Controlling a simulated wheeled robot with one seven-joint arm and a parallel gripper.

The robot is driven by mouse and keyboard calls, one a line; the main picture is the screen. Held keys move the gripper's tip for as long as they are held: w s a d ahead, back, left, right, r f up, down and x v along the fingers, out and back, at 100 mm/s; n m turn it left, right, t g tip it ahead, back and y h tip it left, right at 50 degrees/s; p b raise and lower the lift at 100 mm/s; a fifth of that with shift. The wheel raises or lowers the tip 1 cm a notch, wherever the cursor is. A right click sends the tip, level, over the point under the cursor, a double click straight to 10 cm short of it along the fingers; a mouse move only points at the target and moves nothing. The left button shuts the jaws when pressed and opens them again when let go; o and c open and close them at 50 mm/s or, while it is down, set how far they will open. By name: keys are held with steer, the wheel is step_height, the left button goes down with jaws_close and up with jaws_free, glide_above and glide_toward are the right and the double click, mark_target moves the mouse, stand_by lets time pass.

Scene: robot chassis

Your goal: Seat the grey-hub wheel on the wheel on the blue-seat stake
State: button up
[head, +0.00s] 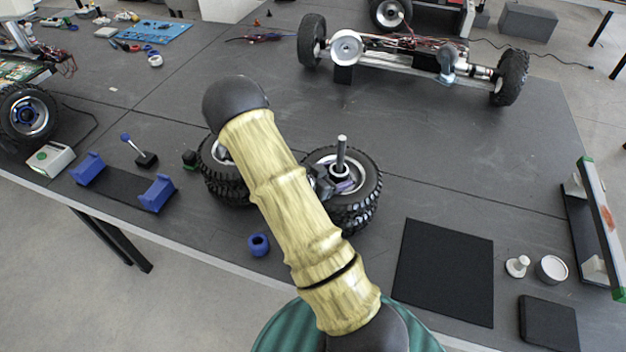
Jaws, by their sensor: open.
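A stack of black-tyred wheels (368,185) stands right of my forearm, with an upright metal stake (342,150) rising through its middle. The top wheel there has a pale grey hub, and a bit of blue-purple shows inside it. A second stack of wheels (222,183) stands to the left, partly covered by my arm; part of a light hub shows on it. My gripper (325,182) is open, low over the near-left part of the right stack, beside the stake. My arm hides most of it, and I cannot tell whether it touches the wheel. The lower wheels' hubs are hidden.
Blue cradle blocks (157,193) and a blue ring (258,244) lie to the left, near the table's front edge. A black mat (445,270), a white knob (517,265) and a round white cap (551,268) lie right. A wheeled chassis (405,55) stands behind; table between is clear.

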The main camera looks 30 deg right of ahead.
steer(key=b+v, duration=0.1)
steer(key=v, duration=1.6)
steer(key=shift+b, duration=0.4)
steer(key=shift+w+d+r, duration=0.1)
steer(key=w+a+r+n+t+y, duration=0.45)
steer(key=a+n+y, duration=0.35)
steer(key=y, duration=0.3)
steer(key=s+d+r+n+g+y, duration=0.1)
steer(key=s+n+g, duration=0.3)
steer(key=s, duration=1.1)
steer(key=n+y, duration=0.1)
steer(key=n, duration=0.2)
steer(key=shift+s+d+r+n+g, duration=0.25)
steer(key=shift+s+r+n+g, duration=0.05)
steer(key=shift+s+g, duration=0.05)
